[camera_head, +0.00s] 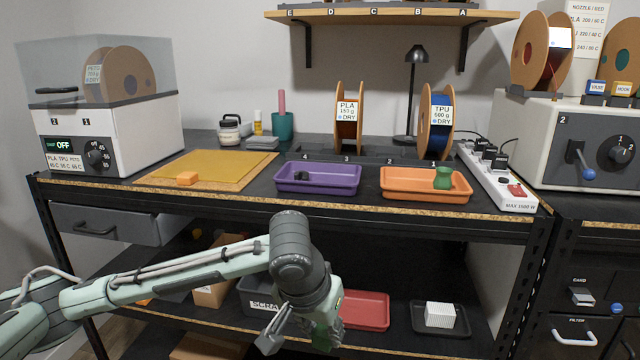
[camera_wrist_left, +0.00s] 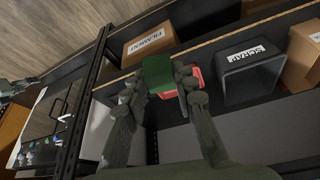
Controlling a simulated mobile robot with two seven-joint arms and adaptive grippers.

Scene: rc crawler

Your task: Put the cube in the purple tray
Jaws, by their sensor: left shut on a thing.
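A dark green cube (camera_wrist_left: 158,73) is between the fingertips of my left gripper (camera_wrist_left: 160,88), which is shut on it in the left wrist view. In the head view my left gripper (camera_head: 300,338) hangs low in front of the bench, below the worktop edge, with a patch of dark green at it. The purple tray (camera_head: 318,190) sits on the worktop above and beyond the gripper, with a small black object (camera_head: 301,175) in its left part.
An orange tray (camera_head: 425,196) holding a green pot (camera_head: 442,178) stands right of the purple tray. The worktop's front edge (camera_head: 290,207) is above my gripper. The lower shelf holds a red tray (camera_head: 366,310) and boxes.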

